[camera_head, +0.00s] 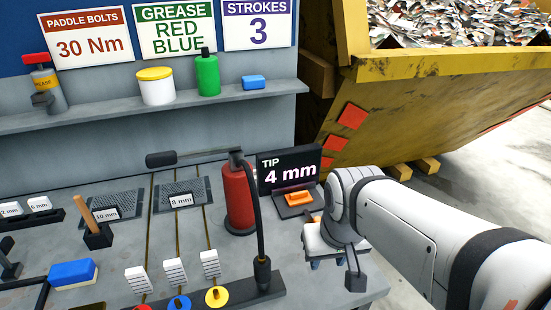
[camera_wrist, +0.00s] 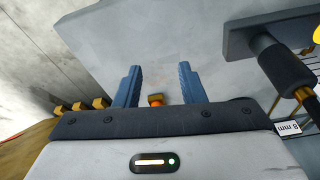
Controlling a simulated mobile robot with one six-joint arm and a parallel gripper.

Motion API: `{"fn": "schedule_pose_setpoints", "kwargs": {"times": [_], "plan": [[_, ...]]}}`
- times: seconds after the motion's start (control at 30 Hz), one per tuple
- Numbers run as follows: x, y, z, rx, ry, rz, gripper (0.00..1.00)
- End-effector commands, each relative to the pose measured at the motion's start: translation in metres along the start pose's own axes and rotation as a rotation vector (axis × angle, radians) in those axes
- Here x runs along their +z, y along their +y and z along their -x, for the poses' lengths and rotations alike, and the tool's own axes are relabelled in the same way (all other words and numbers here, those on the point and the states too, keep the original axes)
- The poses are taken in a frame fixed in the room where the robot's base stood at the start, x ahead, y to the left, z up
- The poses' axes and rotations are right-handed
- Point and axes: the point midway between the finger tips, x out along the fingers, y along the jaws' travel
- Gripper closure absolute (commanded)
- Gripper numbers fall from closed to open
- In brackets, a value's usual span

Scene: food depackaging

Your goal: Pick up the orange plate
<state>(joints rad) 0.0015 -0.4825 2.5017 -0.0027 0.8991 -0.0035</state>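A small orange piece (camera_head: 298,198), probably the orange plate, lies on a dark stand in front of the "TIP 4 mm" sign in the head view. My gripper (camera_head: 328,262) is at the right end of the bench, in front of this stand and partly hidden by my wrist. In the wrist view my gripper (camera_wrist: 160,67) is open, its two blue fingers apart. A small orange thing (camera_wrist: 156,99) shows between the fingers, partly hidden by the gripper body. I cannot tell whether it is the same piece or how far away it is. Nothing is seen held.
A red cylinder (camera_head: 238,198) with a black hose stands left of the sign (camera_head: 290,170). White tags, coloured discs and a blue block (camera_head: 73,273) are on the bench's left and front. A shelf (camera_head: 120,113) with containers runs behind. A yellow skip (camera_head: 440,95) is at right.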

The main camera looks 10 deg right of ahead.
Motion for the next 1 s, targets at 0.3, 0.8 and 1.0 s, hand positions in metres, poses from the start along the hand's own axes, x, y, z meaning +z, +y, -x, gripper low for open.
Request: {"fn": "schedule_pose_setpoints", "kwargs": {"times": [0.3, 0.8, 1.0], "plan": [[-0.037, -0.011, 0.007, -0.016, 0.021, 0.023, 0.44], [-0.202, -0.002, -0.004, -0.061, 0.163, 0.173, 0.27], [-0.209, -0.004, -0.025, -0.061, 0.167, 0.181, 0.27]]}}
